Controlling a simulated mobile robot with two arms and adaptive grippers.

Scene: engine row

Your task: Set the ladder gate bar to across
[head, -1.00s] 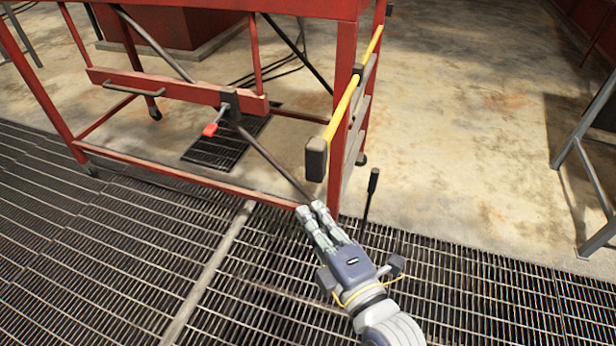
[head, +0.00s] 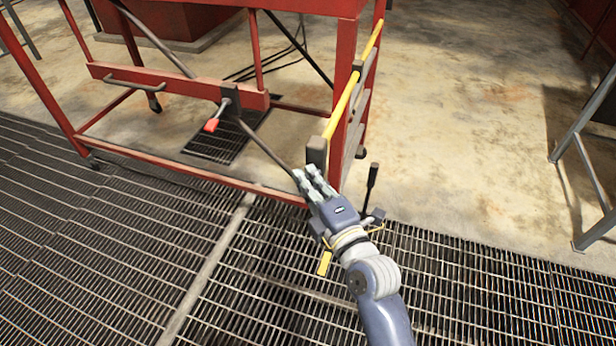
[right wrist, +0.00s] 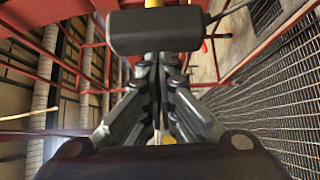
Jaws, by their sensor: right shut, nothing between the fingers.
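The ladder gate bar looks to be the yellow bar (head: 349,101) along the right side of the red frame. It ends in a dark block (head: 316,152) at its near end. My right gripper (head: 303,178) is shut and empty, its fingertips just below that block in the head view and covering its lower edge. In the right wrist view the dark block (right wrist: 155,31) lies across the picture beyond the shut fingers (right wrist: 162,65). I cannot tell whether they touch it. My left gripper is not in view.
The red frame (head: 178,90) carries a dark diagonal rod and a small red handle (head: 211,125). A black upright lever (head: 371,187) stands behind my right gripper. A grey metal stand (head: 590,170) is at the far right. The concrete floor (head: 460,130) between is clear.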

